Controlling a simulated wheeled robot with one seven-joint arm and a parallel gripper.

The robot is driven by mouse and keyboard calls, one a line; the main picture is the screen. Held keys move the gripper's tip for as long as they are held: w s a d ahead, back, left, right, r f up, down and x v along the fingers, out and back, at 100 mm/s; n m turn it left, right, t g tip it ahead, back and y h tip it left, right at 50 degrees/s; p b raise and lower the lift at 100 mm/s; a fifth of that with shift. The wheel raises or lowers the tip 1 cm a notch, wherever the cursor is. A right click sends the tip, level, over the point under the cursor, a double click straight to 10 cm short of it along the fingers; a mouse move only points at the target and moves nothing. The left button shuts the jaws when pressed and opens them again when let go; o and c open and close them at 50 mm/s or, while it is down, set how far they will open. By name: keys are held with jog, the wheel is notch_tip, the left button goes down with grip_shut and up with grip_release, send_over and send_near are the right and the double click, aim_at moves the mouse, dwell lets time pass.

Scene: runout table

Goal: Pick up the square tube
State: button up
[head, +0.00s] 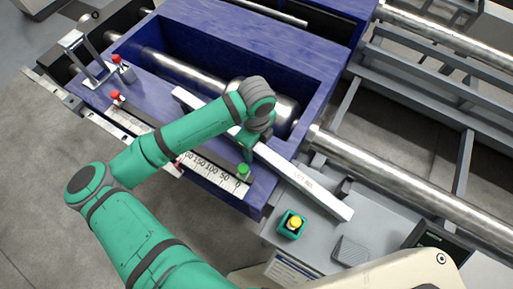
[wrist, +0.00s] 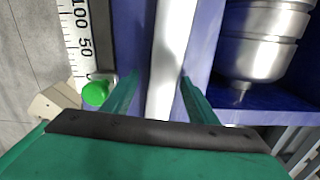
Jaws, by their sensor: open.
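The square tube (head: 297,173) is a long pale metal bar with lot lettering. It lies slantwise across the blue table (head: 262,190), and its lower right end extends past the table's edge. My gripper (head: 248,152) is over the middle of the tube, and my arm hides part of it. In the wrist view, the tube (wrist: 172,50) runs upright between the two green fingers of my open gripper (wrist: 159,80). One finger is on each side. I cannot tell how far the fingertips reach down beside it.
A ruler scale (head: 213,174) and green knob (head: 243,170) lie left of the tube. A blue trough with a shiny stepped cylinder (wrist: 257,45) is right of it. Rollers (head: 400,185) and a yellow button (head: 294,222) stand nearby. Red-topped stops (head: 122,67) are at upper left.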

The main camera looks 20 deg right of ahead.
grip_shut()
jog(key=shift+r, duration=0.2)
notch_tip(320, 180, up, 28)
jog(key=shift+f, duration=0.15)
dwell(0.4)
jog(key=shift+w, duration=0.1)
